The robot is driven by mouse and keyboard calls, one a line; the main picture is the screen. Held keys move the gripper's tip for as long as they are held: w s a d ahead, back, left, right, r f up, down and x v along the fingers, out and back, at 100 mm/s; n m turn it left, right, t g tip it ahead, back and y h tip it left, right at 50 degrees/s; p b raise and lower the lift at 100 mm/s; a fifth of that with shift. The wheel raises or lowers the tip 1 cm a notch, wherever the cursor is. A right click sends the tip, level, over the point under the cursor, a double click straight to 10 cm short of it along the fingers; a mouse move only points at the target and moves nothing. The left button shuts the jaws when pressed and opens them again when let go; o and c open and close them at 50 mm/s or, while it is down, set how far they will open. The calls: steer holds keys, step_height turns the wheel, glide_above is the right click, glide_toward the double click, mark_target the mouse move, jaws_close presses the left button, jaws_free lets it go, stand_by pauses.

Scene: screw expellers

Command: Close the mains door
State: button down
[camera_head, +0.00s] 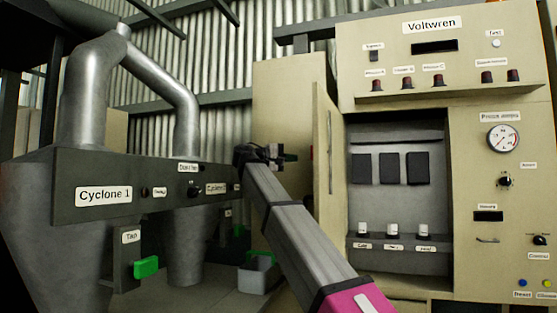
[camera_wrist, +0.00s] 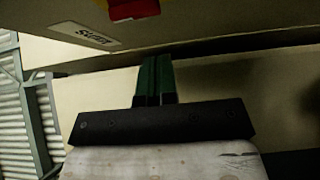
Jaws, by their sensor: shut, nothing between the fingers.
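The mains door (camera_head: 322,165) is a beige panel standing open at the left side of the cabinet opening, seen at a steep angle with a long vertical handle on it. My gripper (camera_head: 291,157) is to the left of the door, with its fingers pointing right toward it. In the wrist view my gripper (camera_wrist: 156,60) has its two green fingers together and empty, with their tips near a beige surface. Whether they touch it I cannot tell. Inside the open compartment (camera_head: 397,135) are several dark blocks and white knobs.
The Voltwren cabinet (camera_head: 480,160) has a gauge, lamps and knobs around the opening. A Cyclone 1 panel (camera_head: 115,192) and metal ducts stand on the left. In the wrist view, an upside-down label (camera_wrist: 92,33) sits near a red part (camera_wrist: 133,8).

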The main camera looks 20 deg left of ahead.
steer(key=shift+s+d, duration=0.15)
steer(key=shift+d, duration=0.9)
steer(key=shift+s+d, duration=0.15)
steer(key=shift+d, duration=0.85)
steer(key=shift+d, duration=0.1)
